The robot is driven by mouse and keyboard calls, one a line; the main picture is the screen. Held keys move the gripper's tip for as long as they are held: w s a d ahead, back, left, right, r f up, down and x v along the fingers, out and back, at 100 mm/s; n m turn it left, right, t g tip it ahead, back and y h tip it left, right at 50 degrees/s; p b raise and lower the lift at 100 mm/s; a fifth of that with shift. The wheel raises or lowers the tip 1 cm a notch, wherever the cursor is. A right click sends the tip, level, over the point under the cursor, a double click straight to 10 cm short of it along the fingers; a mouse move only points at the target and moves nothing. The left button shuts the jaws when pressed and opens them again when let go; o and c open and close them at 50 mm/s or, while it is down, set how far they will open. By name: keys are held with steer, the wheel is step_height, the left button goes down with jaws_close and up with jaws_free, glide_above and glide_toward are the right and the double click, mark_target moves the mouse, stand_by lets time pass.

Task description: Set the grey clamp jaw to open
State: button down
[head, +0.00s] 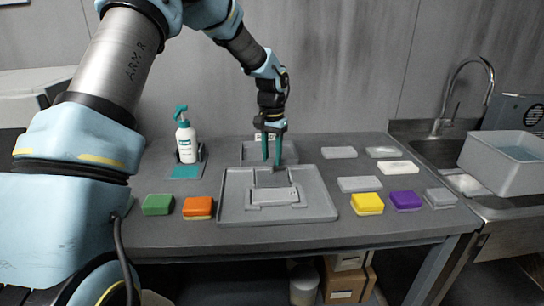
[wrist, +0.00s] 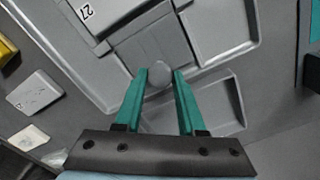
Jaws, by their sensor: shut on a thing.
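The grey clamp jaw (head: 270,178) sits at the back of a plate in the large grey tray (head: 232,210), mid-table. In the wrist view its rounded grey end (wrist: 158,74) lies between my fingertips. My gripper (head: 272,163) points down over it with green fingers, which also show in the wrist view (wrist: 160,76). The fingers are shut on this grey piece, with a gap between them filled by it. How far the jaw is swung open or closed is hard to tell, as grey lies on grey.
Green (head: 157,204), orange (head: 198,207), yellow (head: 367,203) and purple (head: 405,200) blocks flank the tray. Several flat grey and white pieces lie to the right. A spray bottle (head: 186,140) stands at the back left. A sink (head: 432,150) and grey tub (head: 510,165) are at the right.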

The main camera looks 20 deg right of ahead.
steer(key=shift+w+d, duration=0.3)
steer(key=shift+w, duration=0.45)
steer(key=shift+w+r, duration=0.1)
steer(key=shift+w, duration=0.25)
steer(key=c, duration=0.5)
jaws_free()
step_height(320, 180, up, 11)
steer(key=b, duration=0.2)
steer(key=shift+b, duration=0.4)
